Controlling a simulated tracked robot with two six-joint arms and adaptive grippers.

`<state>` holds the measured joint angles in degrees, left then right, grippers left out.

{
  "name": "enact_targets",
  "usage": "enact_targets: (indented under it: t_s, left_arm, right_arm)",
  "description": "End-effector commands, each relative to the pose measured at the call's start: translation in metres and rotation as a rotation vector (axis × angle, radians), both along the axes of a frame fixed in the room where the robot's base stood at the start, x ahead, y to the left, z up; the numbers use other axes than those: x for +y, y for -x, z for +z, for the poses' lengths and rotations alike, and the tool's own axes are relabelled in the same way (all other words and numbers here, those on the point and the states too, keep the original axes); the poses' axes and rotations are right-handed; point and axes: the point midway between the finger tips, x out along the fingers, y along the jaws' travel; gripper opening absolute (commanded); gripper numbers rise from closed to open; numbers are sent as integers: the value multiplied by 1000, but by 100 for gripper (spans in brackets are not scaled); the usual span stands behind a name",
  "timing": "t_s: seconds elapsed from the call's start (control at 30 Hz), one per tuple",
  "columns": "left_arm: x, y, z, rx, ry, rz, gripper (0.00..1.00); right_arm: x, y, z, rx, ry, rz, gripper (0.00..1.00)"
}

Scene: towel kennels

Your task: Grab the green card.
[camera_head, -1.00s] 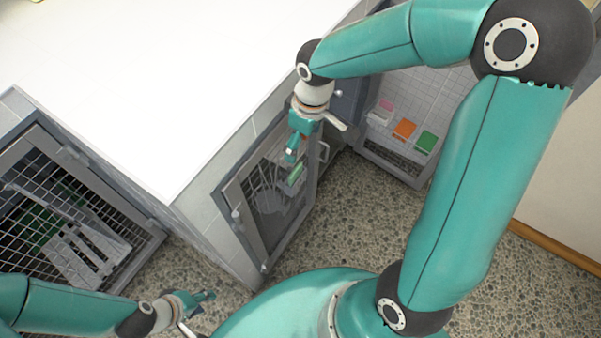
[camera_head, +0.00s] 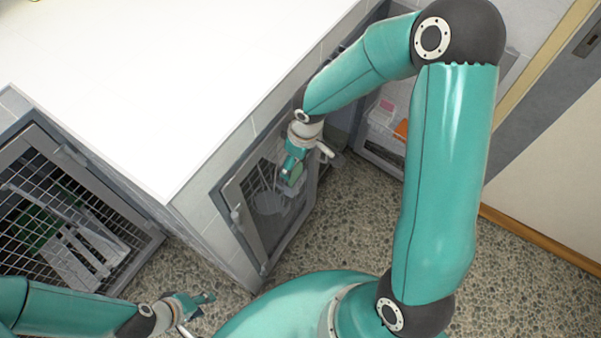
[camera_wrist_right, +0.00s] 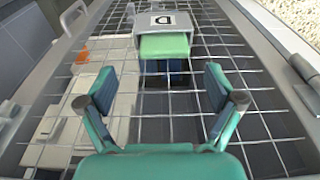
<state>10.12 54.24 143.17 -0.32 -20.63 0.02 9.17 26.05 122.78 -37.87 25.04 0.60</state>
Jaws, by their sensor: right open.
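The green card (camera_wrist_right: 165,46) shows in the right wrist view, sticking out of a grey holder (camera_wrist_right: 163,24) marked "D" on a mesh kennel door. My right gripper (camera_wrist_right: 158,88) is open and empty, with its fingers spread to either side, short of the card and apart from it. In the head view my right gripper (camera_head: 291,172) is at the middle kennel door (camera_head: 236,196) and largely covers the card there. My left gripper (camera_head: 200,300) hangs low at the left, far from the card; its jaw state is unclear.
A white counter (camera_head: 130,80) runs above the kennels. A left kennel (camera_head: 75,215) has a mesh door. A pink item (camera_head: 386,106) and an orange item (camera_head: 402,129) show at the far kennel, partly behind my right arm. Speckled floor (camera_head: 350,225) is free in front.

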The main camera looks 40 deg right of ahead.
Motion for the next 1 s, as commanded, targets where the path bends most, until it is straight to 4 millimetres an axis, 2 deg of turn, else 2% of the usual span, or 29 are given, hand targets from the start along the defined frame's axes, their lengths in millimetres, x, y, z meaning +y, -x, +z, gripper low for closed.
enact_targets:
  t_s: [0.1,0.27,0.57,0.9,0.93,1.0]
  left_arm:
    - [0,0,-3,0,0,0,40]
    - [0,0,-7,0,0,0,40]
    - [0,0,-7,0,0,0,40]
    - [0,0,-7,0,0,0,40]
    - [0,0,-7,0,0,0,40]
    - [0,0,-7,0,0,0,40]
  right_arm:
    - [4,2,-19,6,-1,3,92]
    - [5,-1,-39,3,-1,1,92]
    - [5,-2,-43,1,-1,0,92]
    - [5,-2,-43,1,-1,-1,37]
    - [5,-2,-43,1,-1,-1,32]
    - [5,-2,-43,1,-1,-1,32]
